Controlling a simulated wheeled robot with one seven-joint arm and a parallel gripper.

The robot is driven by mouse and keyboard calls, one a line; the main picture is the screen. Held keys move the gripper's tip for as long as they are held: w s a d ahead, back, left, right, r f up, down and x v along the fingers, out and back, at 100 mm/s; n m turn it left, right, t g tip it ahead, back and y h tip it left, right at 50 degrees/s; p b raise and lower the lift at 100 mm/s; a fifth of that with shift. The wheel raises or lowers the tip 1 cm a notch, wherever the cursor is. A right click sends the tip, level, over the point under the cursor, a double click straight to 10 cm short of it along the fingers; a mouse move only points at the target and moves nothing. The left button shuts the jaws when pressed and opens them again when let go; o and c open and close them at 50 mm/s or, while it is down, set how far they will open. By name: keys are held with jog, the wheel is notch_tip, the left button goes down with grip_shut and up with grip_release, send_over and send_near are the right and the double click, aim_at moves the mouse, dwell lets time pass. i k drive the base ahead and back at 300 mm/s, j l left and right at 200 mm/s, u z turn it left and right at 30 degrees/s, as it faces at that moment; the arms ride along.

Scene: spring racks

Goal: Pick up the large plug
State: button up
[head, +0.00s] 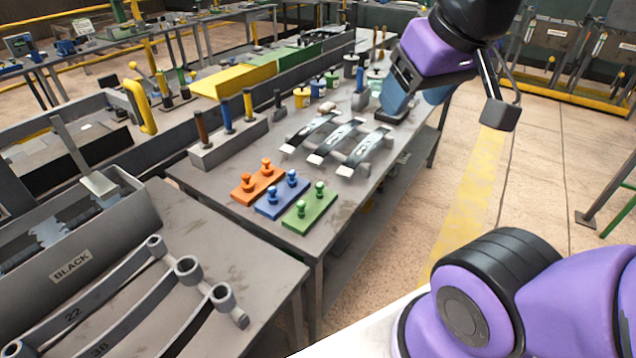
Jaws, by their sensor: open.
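Several short round pieces with knobs on top stand at the back of the middle table, including a yellow one (302,97), a blue one (318,87), a green one (331,80) and a pale green one (376,86). I cannot tell for sure which is the large plug. My gripper (416,103) is open at the upper right, over the table's right edge, beside and to the right of the pale green piece. Its fingertips are partly hidden, and I see nothing held in it.
Three curved metal springs (350,145) lie in front of the round pieces. Orange, blue and green plates (310,212) with knobs sit nearer. A grey block (228,150) holds upright pegs at left.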

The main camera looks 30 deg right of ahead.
aim_at(248, 185)
jog(key=u, duration=0.3)
jog(key=i+l+u, duration=0.1)
jog(key=l+u, duration=1)
jog(key=l, duration=1.4)
